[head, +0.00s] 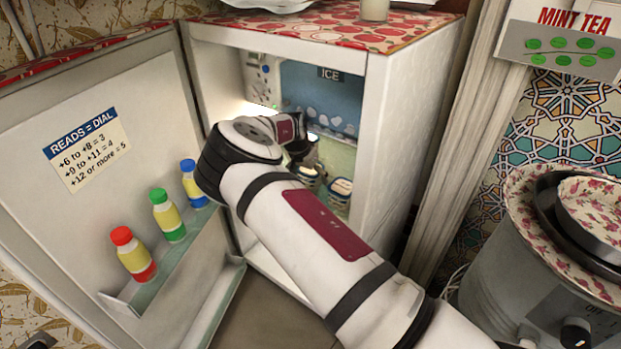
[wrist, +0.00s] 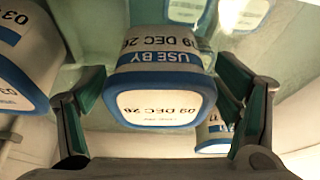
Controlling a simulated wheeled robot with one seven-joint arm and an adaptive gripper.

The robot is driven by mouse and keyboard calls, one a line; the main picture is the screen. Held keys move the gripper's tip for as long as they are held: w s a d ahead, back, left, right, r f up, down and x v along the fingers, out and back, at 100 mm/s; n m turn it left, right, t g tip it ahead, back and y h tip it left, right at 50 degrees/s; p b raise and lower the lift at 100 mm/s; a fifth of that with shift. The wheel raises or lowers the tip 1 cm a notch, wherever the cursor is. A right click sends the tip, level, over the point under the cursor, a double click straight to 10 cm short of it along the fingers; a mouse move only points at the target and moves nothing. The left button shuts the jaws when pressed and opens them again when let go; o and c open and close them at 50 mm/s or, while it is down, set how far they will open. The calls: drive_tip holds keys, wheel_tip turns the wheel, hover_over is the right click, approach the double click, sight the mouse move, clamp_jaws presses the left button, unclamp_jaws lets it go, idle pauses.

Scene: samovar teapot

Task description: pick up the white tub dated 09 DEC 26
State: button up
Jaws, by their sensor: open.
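The white tub dated 09 DEC 26 (wrist: 160,104) has a blue band and a printed date on its lid and side. It shows upside down in the middle of the wrist view. My gripper (wrist: 163,76) is open, with one dark green-padded finger at each side of this tub. I cannot tell whether either finger touches it. In the head view my gripper (head: 303,150) reaches into the open fridge, and my arm hides much of the inside. Two tubs show there below the gripper, one partly hidden (head: 309,178) and one to its right (head: 340,188); their dates are too small to read.
In the wrist view another tub (wrist: 22,58) with a date starting 03 stands close on the left. A further tub (wrist: 214,137) is partly hidden beside the right finger. The fridge door (head: 95,215) stands open at left, its shelf holding red, green and blue-capped bottles.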

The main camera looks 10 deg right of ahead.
drive_tip(key=c, duration=1.3)
drive_tip(key=shift+r+p, duration=0.2)
drive_tip(key=shift+p, duration=0.25)
drive_tip(key=s+a+p, duration=0.4)
drive_tip(key=s+a, duration=0.8)
drive_tip(key=shift+s+a+f, duration=0.1)
drive_tip(key=shift+s+a, duration=0.2)
drive_tip(key=shift+s, duration=0.1)
